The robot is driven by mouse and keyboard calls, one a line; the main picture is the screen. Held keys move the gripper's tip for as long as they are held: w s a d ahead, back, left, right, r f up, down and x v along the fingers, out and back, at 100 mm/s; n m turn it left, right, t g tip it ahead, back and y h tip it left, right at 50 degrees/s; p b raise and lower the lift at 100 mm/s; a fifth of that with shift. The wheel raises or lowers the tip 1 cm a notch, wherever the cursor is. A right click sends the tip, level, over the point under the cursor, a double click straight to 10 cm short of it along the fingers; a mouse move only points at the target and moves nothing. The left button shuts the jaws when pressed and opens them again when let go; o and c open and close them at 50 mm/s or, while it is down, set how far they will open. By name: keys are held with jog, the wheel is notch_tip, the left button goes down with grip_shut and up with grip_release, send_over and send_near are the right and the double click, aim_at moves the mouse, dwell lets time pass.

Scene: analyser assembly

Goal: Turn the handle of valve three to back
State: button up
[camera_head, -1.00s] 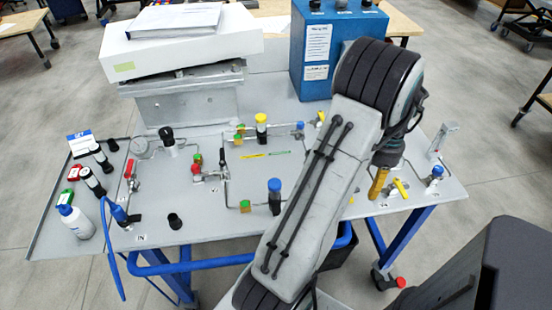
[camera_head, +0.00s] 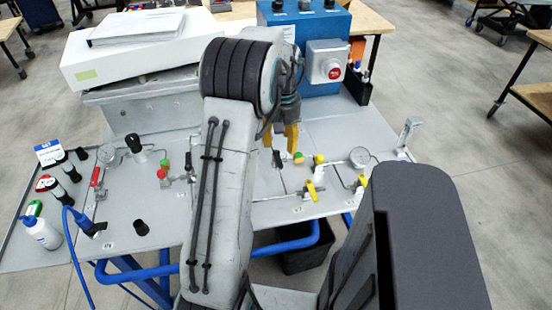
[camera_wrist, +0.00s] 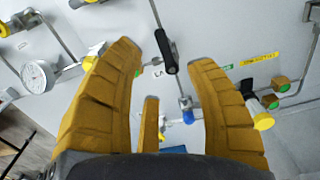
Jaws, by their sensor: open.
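My gripper (camera_head: 279,140) is over the right half of the analyser panel, its yellow fingers pointing down. In the wrist view the fingers (camera_wrist: 164,54) are spread open, with nothing held. A black lever handle (camera_wrist: 165,50) on a thin metal pipe lies between the fingertips in that view, and I see no contact. The same black handle (camera_head: 277,158) shows just below the fingers in the head view. Its valve body is partly hidden by the gripper. The number labels are too small to read, so I cannot confirm which valve is number three.
A yellow valve handle (camera_head: 311,190) and a gauge (camera_head: 359,157) stand to the right. A red handle (camera_head: 97,177) is at the left. A blue box (camera_head: 285,25) with a red emergency button (camera_head: 335,69) rises behind. Yellow-capped and green-orange fittings sit nearby.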

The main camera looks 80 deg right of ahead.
aim_at(281, 162)
jog(key=shift+a+f+n, duration=0.1)
jog(key=shift+n, duration=0.2)
jog(key=shift+f, duration=3.6)
jog(key=shift+c, duration=0.2)
grip_shut()
